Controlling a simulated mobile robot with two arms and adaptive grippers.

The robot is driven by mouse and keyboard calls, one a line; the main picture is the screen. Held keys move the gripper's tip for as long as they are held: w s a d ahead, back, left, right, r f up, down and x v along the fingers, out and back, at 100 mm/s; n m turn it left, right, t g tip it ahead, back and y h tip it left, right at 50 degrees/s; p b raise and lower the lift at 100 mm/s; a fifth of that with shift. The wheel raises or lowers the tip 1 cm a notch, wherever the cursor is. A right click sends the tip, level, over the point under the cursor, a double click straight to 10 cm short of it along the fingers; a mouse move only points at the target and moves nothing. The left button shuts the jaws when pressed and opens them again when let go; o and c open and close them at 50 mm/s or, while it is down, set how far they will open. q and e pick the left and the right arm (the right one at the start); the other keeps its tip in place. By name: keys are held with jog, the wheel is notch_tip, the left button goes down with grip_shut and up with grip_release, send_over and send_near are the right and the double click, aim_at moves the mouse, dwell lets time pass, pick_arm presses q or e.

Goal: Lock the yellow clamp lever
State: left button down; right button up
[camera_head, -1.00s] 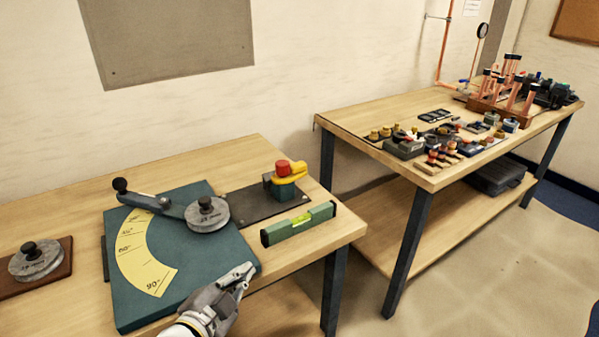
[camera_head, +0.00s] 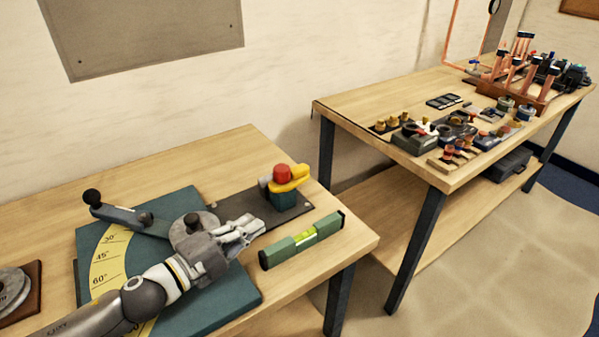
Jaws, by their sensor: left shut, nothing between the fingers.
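The yellow clamp lever (camera_head: 291,180) sits with a red knob (camera_head: 282,172) on top of a small teal block (camera_head: 284,197). The block stands on a dark plate at the right side of the bending fixture. My left gripper (camera_head: 256,228) is shut and empty, over the fixture, to the lower left of the lever and apart from it. My left arm covers part of the yellow angle scale (camera_head: 104,258) and part of the grey round die (camera_head: 187,226). My right gripper is not in view.
A green spirit level (camera_head: 302,240) lies just right of my gripper, near the table's edge. A dark-knobbed bending handle (camera_head: 128,214) extends left from the die. A second table (camera_head: 350,104) at the right holds fittings and a copper manifold (camera_head: 515,75).

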aim_at(291, 173)
pick_arm(q)
jog(key=shift+w+a+f+p+x, duration=0.1)
jog(key=shift+w+a+p+x, duration=0.4)
jog(key=shift+x, duration=2.85)
jog(key=shift+w+a+f+p+x, duration=0.1)
jog(key=shift+w+a+p+x, duration=0.3)
jog(key=shift+x, duration=2.9)
jog(key=shift+w+a+p+x, duration=0.25)
jog(key=shift+a+p+x, duration=0.35)
jog(key=shift+x, duration=2.75)
jog(key=shift+d, duration=0.15)
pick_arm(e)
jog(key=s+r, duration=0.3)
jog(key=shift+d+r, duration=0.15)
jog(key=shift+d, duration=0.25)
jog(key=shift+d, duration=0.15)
pick_arm(q)
jog(key=shift+w+d+n+t+y, duration=0.15)
jog(key=shift+n+t+y, duration=0.15)
jog(key=shift+n+y, duration=0.15)
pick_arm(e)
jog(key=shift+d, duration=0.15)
